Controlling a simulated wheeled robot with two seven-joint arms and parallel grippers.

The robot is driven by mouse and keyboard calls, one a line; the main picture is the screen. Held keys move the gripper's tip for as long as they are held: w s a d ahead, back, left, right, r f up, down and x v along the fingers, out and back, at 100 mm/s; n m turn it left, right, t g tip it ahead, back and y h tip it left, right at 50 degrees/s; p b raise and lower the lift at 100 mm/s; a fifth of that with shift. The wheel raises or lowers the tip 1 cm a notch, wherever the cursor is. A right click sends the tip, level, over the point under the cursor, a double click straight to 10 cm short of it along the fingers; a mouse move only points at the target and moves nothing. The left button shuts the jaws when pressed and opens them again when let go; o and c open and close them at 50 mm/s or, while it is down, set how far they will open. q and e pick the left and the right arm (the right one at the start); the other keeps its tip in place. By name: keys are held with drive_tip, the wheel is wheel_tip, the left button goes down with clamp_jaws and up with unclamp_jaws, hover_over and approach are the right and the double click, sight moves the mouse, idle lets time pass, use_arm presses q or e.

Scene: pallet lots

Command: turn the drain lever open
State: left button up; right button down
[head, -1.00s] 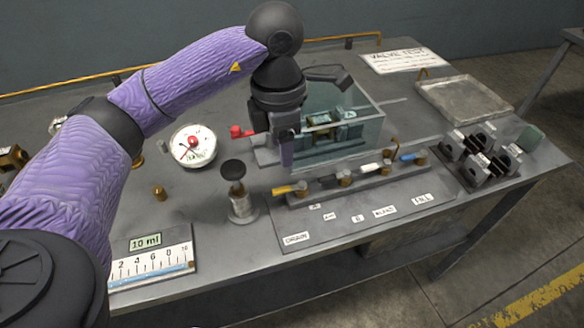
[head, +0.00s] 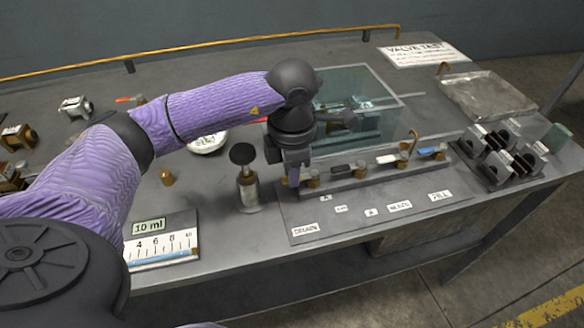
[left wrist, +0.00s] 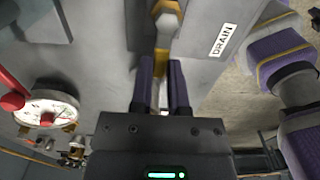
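The yellow drain lever (left wrist: 157,66) shows in the left wrist view, running from its brass valve (left wrist: 166,22) toward my gripper. My left gripper (left wrist: 160,72) is open, with one purple-padded finger on each side of the lever's end. In the head view my left gripper (head: 292,180) is low over the left end of the valve row and hides most of this lever. The DRAIN label (head: 305,229) lies in front of it and also shows in the left wrist view (left wrist: 222,41). My right gripper is out of view.
Black, white and blue levers continue the manifold (head: 378,178) to the right. A clear tank (head: 375,115) stands behind. A black-knobbed plunger (head: 246,180) stands close left of my gripper. A dial gauge (left wrist: 46,107) is nearby. Black-and-grey blocks (head: 500,155) sit at the right.

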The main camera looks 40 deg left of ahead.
use_arm(q)
clamp_jaws()
